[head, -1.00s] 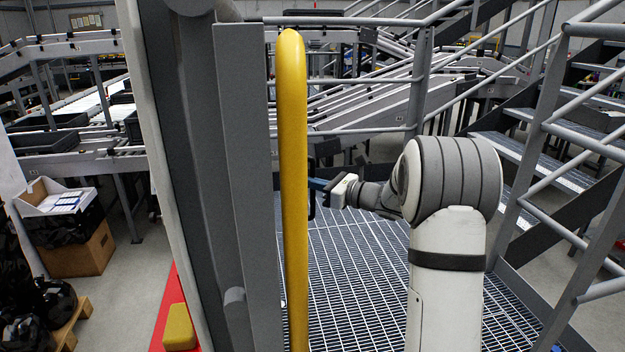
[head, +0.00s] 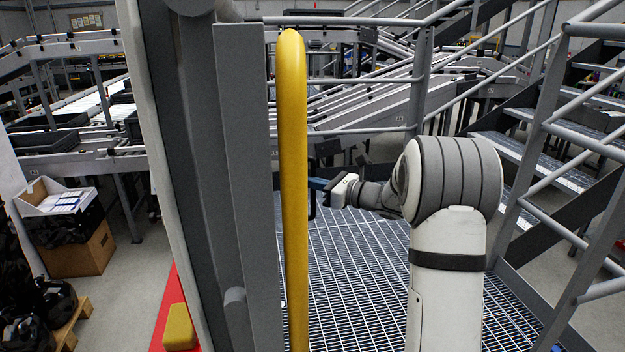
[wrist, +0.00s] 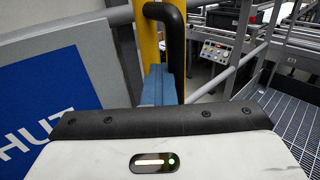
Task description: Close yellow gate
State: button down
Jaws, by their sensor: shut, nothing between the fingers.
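The yellow gate (head: 293,180) stands nearly edge-on in the head view, just right of a grey post (head: 243,170). In the wrist view its yellow tube (wrist: 149,45) rises upright behind a black handle (wrist: 179,40). My gripper (head: 316,188) is at the right side of the gate, its tips partly hidden by the tube and a dark handle part. In the wrist view the blue fingers of my gripper (wrist: 158,84) are together and empty, pointing toward the yellow tube beside the handle. I cannot tell whether they touch it.
The grated floor (head: 365,270) is open under my arm. Grey railings (head: 420,80) and metal stairs (head: 560,160) border the right side. A blue and grey sign panel (wrist: 50,95) is left of my fingers in the wrist view. A control box (wrist: 216,51) is beyond.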

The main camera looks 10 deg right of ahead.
jog(key=c, duration=2.1)
grip_release()
jog(key=shift+w+d+r+t, duration=0.35)
jog(key=shift+d+r+t, duration=0.1)
jog(key=shift+r, duration=0.25)
jog(key=shift+o, duration=1.3)
jog(key=shift+s+f+g, duration=0.2)
jog(key=shift+f+g, duration=0.05)
jog(key=shift+f, duration=0.25)
jog(key=shift+s+d+f, duration=0.25)
jog(key=shift+s+d, duration=0.1)
jog(key=shift+d, duration=0.2)
jog(key=o, duration=0.4)
jog(key=shift+v, duration=0.9)
jog(key=shift+c, duration=0.2)
jog(key=shift+f+b+v, duration=0.15)
jog(key=shift+b+v, duration=0.05)
jog(key=shift+v, duration=1.05)
jog(key=shift+f+b+v, duration=0.15)
jog(key=shift+f+v, duration=0.05)
jog(key=shift+v, duration=1.05)
jog(key=shift+w, duration=0.1)
jog(key=shift+d, duration=0.1)
